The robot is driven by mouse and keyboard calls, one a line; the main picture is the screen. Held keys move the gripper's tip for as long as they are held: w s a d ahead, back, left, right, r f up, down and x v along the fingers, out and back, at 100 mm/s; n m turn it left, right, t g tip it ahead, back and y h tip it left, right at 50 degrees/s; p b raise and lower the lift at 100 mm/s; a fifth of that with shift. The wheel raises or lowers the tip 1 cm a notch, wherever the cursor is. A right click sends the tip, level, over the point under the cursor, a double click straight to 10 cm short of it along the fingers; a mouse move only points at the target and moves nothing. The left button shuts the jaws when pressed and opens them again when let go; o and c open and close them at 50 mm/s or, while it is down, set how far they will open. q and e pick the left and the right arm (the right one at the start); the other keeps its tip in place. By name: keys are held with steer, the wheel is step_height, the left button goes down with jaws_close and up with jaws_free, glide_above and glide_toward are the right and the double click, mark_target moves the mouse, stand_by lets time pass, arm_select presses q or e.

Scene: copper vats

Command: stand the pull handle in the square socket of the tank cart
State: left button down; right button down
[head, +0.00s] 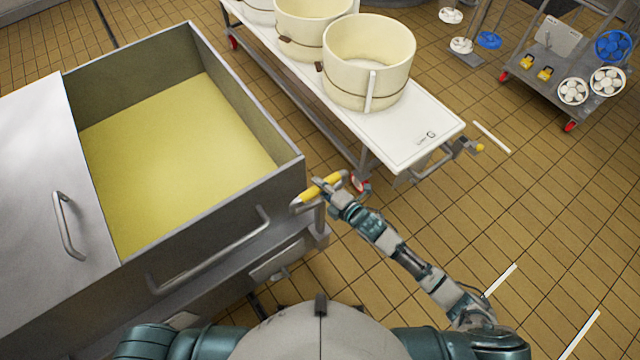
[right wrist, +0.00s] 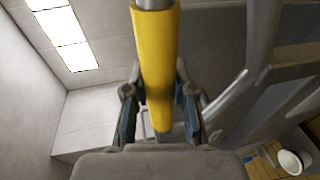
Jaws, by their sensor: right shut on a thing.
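The pull handle (head: 310,193) has a yellow grip with grey ends, and it is beside the near right corner of the steel tank cart (head: 225,215). My right gripper (head: 328,188) is shut on the yellow grip. In the right wrist view the yellow grip (right wrist: 157,50) runs between the two fingers (right wrist: 160,115). Grey metal shows below the grip in the head view, close to the cart's corner. I cannot tell whether the handle's foot is in the square socket; the socket is not clearly visible. My left gripper is out of view.
A white-topped cart (head: 425,122) with several cream buckets (head: 368,60) stands beyond the tank. A grey trolley (head: 560,75) stands at the far right. The tank holds yellow liquid (head: 170,160). Tiled floor (head: 540,220) to the right is mostly clear.

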mark_target(320, 201)
steer(key=shift+f+b, duration=1)
steer(key=shift+f, duration=0.6)
steer(key=c, duration=0.9)
jaws_free()
steer(key=shift+s+f, duration=0.1)
steer(key=shift+f, duration=0.15)
steer(key=v, duration=1.2)
steer(key=shift+d+r, duration=0.1)
steer(key=shift+r, duration=0.1)
